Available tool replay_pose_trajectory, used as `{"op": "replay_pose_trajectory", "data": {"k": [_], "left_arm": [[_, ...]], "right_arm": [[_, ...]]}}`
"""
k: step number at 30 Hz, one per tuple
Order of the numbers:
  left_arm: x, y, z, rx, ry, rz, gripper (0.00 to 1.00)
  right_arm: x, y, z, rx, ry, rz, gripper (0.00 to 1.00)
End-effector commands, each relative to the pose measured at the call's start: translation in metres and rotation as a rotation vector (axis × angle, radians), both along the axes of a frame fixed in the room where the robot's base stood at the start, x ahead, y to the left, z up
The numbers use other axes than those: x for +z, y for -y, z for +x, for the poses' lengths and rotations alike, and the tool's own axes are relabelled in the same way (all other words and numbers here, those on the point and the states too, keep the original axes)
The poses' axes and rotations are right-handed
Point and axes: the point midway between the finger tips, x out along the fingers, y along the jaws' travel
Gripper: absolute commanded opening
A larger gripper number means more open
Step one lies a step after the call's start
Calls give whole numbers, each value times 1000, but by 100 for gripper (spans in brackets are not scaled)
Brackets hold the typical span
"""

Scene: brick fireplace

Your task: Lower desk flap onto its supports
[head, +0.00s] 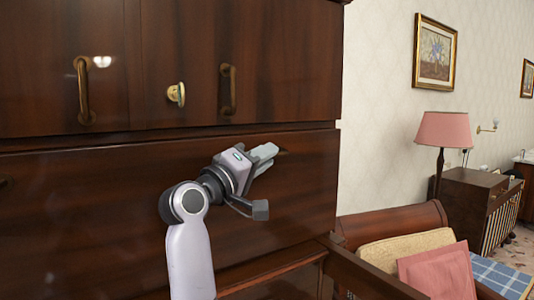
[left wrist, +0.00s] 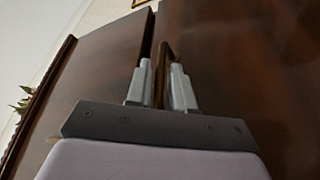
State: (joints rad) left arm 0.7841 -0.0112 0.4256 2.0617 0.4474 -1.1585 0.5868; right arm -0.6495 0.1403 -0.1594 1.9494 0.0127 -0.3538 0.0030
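The desk flap (head: 110,220) is the broad dark wooden panel below the upper doors, and it looks upright and closed. My left gripper (head: 265,155) is at the flap's upper right. In the left wrist view, a thin brass handle (left wrist: 163,72) lies between the two grey fingers of the left gripper (left wrist: 160,88). The fingers are close together around the handle and look shut on it; the exact contact is hard to see. In the head view my gripper hides this handle. The flap also fills the right of the left wrist view (left wrist: 245,70). My right gripper is not in view.
Upper doors (head: 40,50) with brass handles and a knob (head: 176,94) are above the flap. A bench with a yellow cushion (head: 405,248) and a pink cushion (head: 438,272) stands at the right. A pink-shaded lamp (head: 444,130) and a wooden cabinet (head: 470,200) are farther back.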

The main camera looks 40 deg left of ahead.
Motion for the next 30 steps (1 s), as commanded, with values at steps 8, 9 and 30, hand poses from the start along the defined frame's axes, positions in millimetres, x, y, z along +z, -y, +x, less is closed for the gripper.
{"op": "replay_pose_trajectory", "data": {"k": [8, 9, 30], "left_arm": [[3, 1, 12, 0, 0, 0, 22], [3, 1, 12, 0, 0, 1, 22], [-3, 13, 19, -1, 19, 47, 0]], "right_arm": [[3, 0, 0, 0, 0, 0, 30], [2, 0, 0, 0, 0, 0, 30], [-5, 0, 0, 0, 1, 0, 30]]}}
